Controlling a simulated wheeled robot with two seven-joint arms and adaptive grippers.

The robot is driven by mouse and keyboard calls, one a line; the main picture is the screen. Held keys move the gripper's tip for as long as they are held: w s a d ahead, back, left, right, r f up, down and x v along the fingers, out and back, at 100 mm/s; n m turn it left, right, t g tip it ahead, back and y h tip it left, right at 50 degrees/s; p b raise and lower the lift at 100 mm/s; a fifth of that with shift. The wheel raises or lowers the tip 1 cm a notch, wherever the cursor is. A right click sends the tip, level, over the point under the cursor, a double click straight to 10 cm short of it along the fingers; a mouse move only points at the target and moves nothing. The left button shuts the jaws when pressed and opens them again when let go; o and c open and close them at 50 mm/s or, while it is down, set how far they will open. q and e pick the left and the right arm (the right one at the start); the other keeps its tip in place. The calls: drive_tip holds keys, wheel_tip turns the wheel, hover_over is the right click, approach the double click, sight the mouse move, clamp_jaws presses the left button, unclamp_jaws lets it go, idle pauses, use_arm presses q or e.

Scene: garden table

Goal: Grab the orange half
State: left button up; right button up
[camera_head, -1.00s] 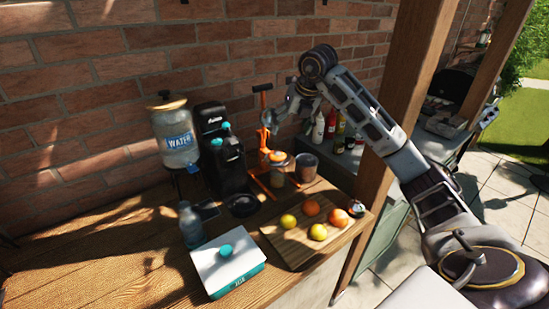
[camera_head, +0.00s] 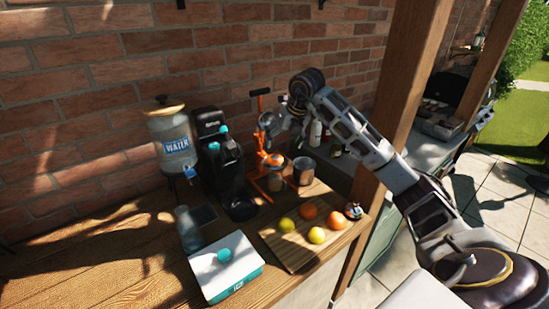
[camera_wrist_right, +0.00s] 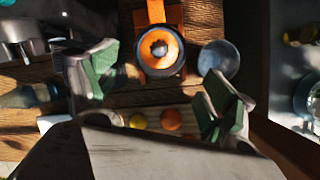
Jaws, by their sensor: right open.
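The orange juicer (camera_head: 258,183) stands at the back of the wooden counter, and its orange frame (camera_wrist_right: 157,14) shows in the right wrist view. A round orange piece with a dark centre, seemingly the orange half (camera_wrist_right: 160,47), sits in the juicer's dark round holder, and it shows small in the head view (camera_head: 274,159). My right gripper (camera_head: 268,124) is beside the juicer's upper part, above the orange piece. In the right wrist view the gripper (camera_wrist_right: 162,88) has its green-padded fingers wide apart, with nothing between them touching. My left gripper is out of view.
A cutting board (camera_head: 285,243) holds whole citrus fruits in front of the juicer. A wooden post (camera_head: 400,90) rises near my right arm.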

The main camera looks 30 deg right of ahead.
sight(277, 155)
drive_tip(key=shift+x, duration=1.75)
drive_tip(key=shift+p+x, duration=0.45)
drive_tip(key=shift+x, duration=0.35)
drive_tip(key=shift+p+x, duration=0.45)
drive_tip(key=shift+x, duration=1.4)
drive_tip(key=shift+s, duration=0.1)
drive_tip(key=c, duration=1.3)
drive_tip(key=shift+o, duration=0.2)
drive_tip(key=shift+r, duration=0.15)
